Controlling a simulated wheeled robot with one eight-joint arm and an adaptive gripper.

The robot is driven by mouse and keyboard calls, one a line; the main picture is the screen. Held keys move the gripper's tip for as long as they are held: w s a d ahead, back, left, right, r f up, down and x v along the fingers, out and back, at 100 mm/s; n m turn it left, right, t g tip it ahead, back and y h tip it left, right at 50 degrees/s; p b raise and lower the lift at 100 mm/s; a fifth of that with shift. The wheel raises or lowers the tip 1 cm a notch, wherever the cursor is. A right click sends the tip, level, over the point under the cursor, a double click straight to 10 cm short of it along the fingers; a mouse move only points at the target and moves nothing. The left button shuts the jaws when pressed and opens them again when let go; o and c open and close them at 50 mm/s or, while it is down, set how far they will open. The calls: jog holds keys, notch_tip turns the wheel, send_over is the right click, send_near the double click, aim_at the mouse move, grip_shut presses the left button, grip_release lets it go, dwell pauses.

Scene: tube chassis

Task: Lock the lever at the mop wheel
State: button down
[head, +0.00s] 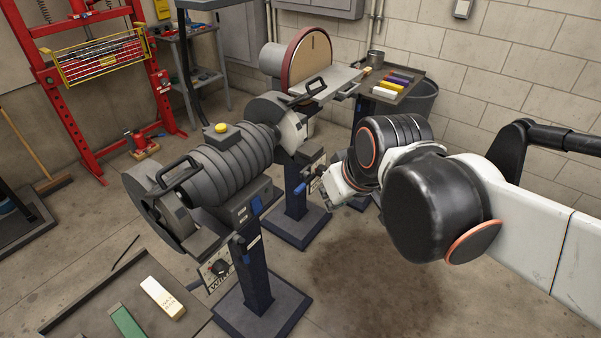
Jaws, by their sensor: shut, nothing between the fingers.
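A grey double-ended machine (219,166) stands on a dark pedestal (256,270), with a wheel housing at each end. My gripper (327,190) is right beside this far plate, small and partly hidden by my arm. It is shut and holds nothing. The lever and its position cannot be made out; contact with it is unclear.
A disc sander (309,62) stands behind, next to a tray (412,92) of coloured bars. A bench (88,300) with a white block and a green bar is at the near left. A red press frame (55,90) stands at the back left. Stained floor (375,285) before the machine is clear.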

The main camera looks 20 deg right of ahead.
jog(key=w+r+n+p, duration=0.2)
jog(key=w+r+p, duration=0.15)
jog(key=w, duration=0.25)
jog(key=n+g+y+p, duration=0.2)
jog(key=n+g+p, duration=0.1)
jog(key=p, duration=0.4)
send_over(300, 187)
jog(key=s+d, duration=0.3)
jog(key=s, duration=0.1)
notch_tip(300, 187, down, 2)
jog(key=shift+s+d+f, duration=0.1)
jog(key=shift+s+d, duration=0.05)
jog(key=b+x, duration=0.1)
jog(key=x, duration=0.3)
jog(key=b+x, duration=0.2)
jog(key=x, duration=0.3)
jog(key=b+x, duration=0.1)
jog(key=x, duration=0.3)
jog(key=shift+w+a+f, duration=0.2)
jog(key=shift+w+f, duration=0.1)
jog(key=shift+w, duration=0.05)
jog(key=shift+f+n+t+b, duration=0.15)
jog(key=shift+n+t+b, duration=0.15)
jog(key=shift+t+b, duration=0.1)
